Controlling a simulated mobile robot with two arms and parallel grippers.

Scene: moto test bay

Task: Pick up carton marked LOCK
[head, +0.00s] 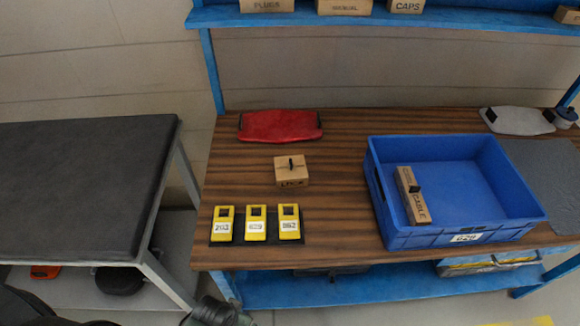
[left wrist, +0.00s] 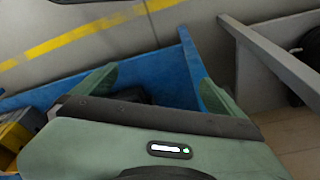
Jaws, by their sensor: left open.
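The carton marked LOCK (head: 291,172) is a small tan box with a black handle-like piece on top. It sits on the brown wooden bench top (head: 345,215) in the head view, behind the yellow holders and left of the blue crate. My left gripper (left wrist: 157,82) shows in the left wrist view with its two green fingers apart and nothing seen between them. It is away from the carton, which does not show in that view. My right gripper is in neither view.
Several yellow holders (head: 256,223) stand just in front of the carton. The blue crate (head: 380,190) to the right holds a carton marked CABLE (head: 415,205). A red item (head: 280,125) lies behind the carton. A dark-topped table (head: 75,190) stands at left, across a gap.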

